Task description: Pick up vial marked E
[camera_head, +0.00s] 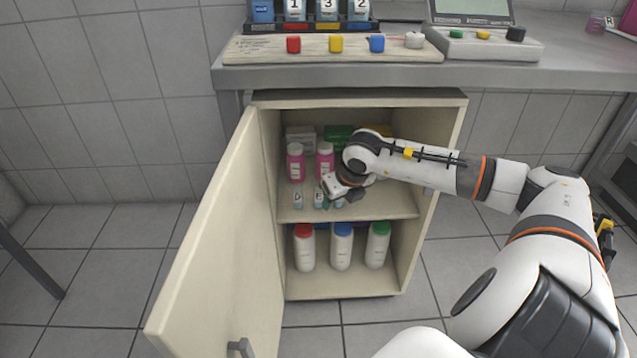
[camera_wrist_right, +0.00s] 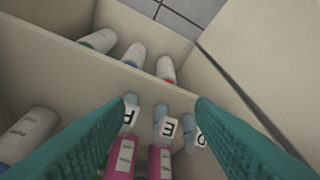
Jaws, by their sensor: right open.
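The vial marked E (camera_wrist_right: 166,128) stands in the middle of a short row of small vials on the cabinet's upper shelf; it also shows in the head view (camera_head: 318,197). A vial marked D (camera_wrist_right: 199,138) is on one side and another, apparently marked F (camera_wrist_right: 130,117), on the other. My right gripper (camera_wrist_right: 163,103) is open, its teal fingers appearing on either side of vial E in the wrist view. One finger overlaps the edge of the F vial in the picture. In the head view the right gripper (camera_head: 332,203) is at the row, partly covering it. My left gripper is out of view.
Pink bottles (camera_head: 295,162) stand behind the vials. White bottles with red, blue and green caps (camera_head: 342,246) fill the lower shelf. The cabinet door (camera_head: 215,245) is open to the left. The grey counter (camera_head: 400,72) overhangs the cabinet.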

